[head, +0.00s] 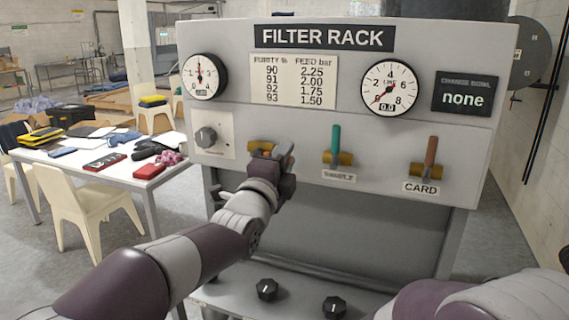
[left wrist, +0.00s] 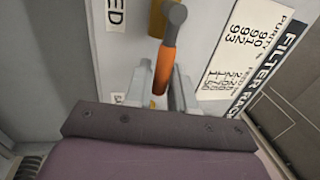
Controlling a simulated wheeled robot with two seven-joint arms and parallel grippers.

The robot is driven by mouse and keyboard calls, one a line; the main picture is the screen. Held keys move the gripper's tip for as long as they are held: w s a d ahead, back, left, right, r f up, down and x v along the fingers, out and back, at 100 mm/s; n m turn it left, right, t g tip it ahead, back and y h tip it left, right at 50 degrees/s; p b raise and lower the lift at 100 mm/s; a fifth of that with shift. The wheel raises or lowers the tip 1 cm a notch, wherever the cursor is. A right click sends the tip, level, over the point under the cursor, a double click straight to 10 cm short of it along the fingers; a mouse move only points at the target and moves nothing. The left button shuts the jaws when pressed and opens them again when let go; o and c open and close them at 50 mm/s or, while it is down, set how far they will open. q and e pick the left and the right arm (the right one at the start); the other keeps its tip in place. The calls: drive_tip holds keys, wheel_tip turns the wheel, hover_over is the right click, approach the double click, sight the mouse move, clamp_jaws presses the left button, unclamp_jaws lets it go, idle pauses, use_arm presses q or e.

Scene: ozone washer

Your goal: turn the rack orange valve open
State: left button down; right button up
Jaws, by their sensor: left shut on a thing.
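The filter rack (head: 460,60) has a row of valves on its front panel. My left gripper (head: 277,156) is at the leftmost valve, whose brass body (head: 262,147) shows behind it. In the left wrist view, that valve's orange handle (left wrist: 163,68) lies between the fingers of my left gripper (left wrist: 165,90), which is shut on it. The brass body (left wrist: 156,18) shows at the handle's far end. In the head view the gripper hides the handle. My right arm shows at the lower right, but its gripper is out of view.
To the right on the panel are a teal-handled valve (head: 335,145) and a brown-handled valve (head: 430,155) labelled CARD. A grey knob (head: 206,137) is at the left. The LINE gauge (head: 389,89) reads 0.0. Black knobs (head: 267,289) sit on the lower shelf.

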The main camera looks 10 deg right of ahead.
idle(0.4)
use_arm(q)
drive_tip(key=c, duration=1.1)
unclamp_jaws()
drive_tip(key=shift+f, duration=0.1)
drive_tip(key=shift+s+a+f+b, duration=0.15)
drive_tip(key=shift+s+a+b, duration=0.1)
drive_tip(key=shift+b, duration=0.1)
drive_tip(key=b+v, duration=0.5)
drive_tip(key=v, duration=0.7)
